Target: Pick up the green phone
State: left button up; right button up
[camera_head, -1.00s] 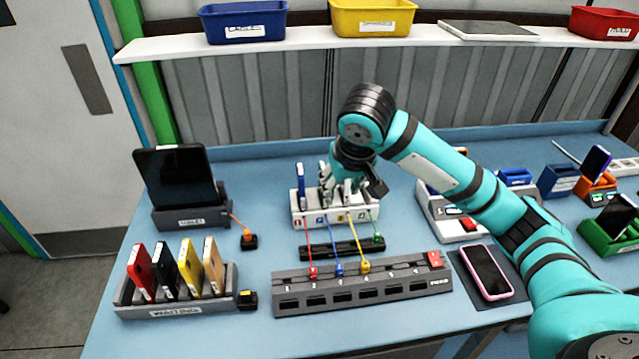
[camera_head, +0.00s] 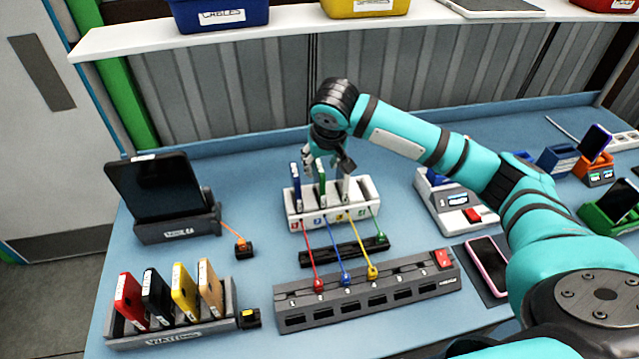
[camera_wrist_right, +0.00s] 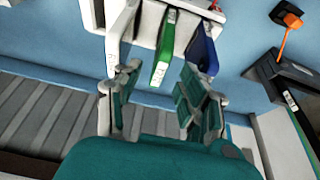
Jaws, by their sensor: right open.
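The green phone (camera_head: 321,180) stands upright in a slot of the white rack (camera_head: 368,214), beside a blue phone (camera_head: 297,186). My right gripper (camera_head: 327,163) is open just above and behind the rack, and nothing is held. In the right wrist view, the green phone (camera_wrist_right: 164,50) lies ahead of the gap between the open fingers (camera_wrist_right: 158,98), with the blue phone (camera_wrist_right: 203,50) just to its right. Contact with the fingers cannot be made out. My left gripper is not in view.
A grey strip (camera_head: 400,290) with coloured cables lies before the rack. A dark tablet (camera_head: 155,185) on a stand and a holder with several phones (camera_head: 185,338) are at left. A white device (camera_head: 450,205) and a pink-edged phone (camera_head: 487,264) are at right.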

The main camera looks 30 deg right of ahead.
aim_at(320, 168)
jog(key=p+x, duration=0.1)
jog(key=x, duration=0.3)
jog(key=shift+w, duration=0.2)
jog(key=p+x, duration=0.1)
jog(key=x, duration=0.2)
jog(key=shift+w+f+p, duration=0.25)
jog(key=shift+f+p, duration=0.05)
jog(key=shift+p, duration=0.05)
jog(key=shift+f, duration=0.25)
jog(key=c, duration=0.8)
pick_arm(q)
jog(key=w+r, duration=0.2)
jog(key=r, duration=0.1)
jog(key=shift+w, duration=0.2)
pick_arm(e)
grip_shut()
jog(key=shift+r, duration=0.1)
